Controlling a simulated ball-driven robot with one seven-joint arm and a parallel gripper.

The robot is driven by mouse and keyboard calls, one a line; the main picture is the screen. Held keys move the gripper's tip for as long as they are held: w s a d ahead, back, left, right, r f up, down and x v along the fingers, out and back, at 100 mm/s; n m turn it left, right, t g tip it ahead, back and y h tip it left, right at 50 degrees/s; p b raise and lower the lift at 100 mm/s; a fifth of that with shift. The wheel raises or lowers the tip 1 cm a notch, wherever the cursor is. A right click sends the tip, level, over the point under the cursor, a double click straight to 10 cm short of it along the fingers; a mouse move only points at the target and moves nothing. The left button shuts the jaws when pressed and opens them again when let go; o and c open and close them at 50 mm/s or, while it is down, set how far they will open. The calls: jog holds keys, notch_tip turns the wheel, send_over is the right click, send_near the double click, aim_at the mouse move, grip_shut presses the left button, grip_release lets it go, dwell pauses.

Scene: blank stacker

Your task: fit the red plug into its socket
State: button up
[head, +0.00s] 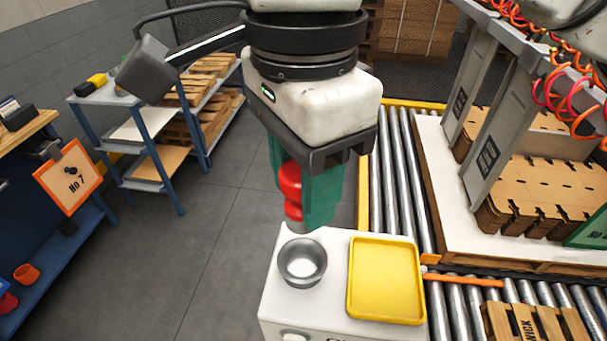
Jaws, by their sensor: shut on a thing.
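My gripper (303,212) hangs above and behind the white stand, with green fingers below a white body. It is shut on the red plug (290,186), which shows as a rounded red piece with a narrower waist between the fingers. Part of the plug is hidden by the fingers. The plug is clear of the stand's top as far as I can see. I cannot make out a socket for certain in this view.
The white stand (275,309) holds a metal bowl (302,263) and a yellow tray (385,281), which looks empty. A roller conveyor (395,185) runs at the right. An orange cup (27,273) sits on the blue bench at left. Open floor lies between.

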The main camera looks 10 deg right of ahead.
jog(key=shift+w, duration=0.1)
jog(key=shift+w+f+b, duration=0.1)
jog(key=shift+f+b, duration=0.4)
jog(key=shift+f, duration=0.35)
jog(key=shift+f+b, duration=0.95)
jog(key=shift+f, duration=0.85)
jog(key=shift+f+b, duration=1)
jog(key=shift+f, duration=0.05)
jog(key=shift+f+b, duration=1.05)
jog(key=shift+f, duration=0.1)
jog(key=o, duration=1.2)
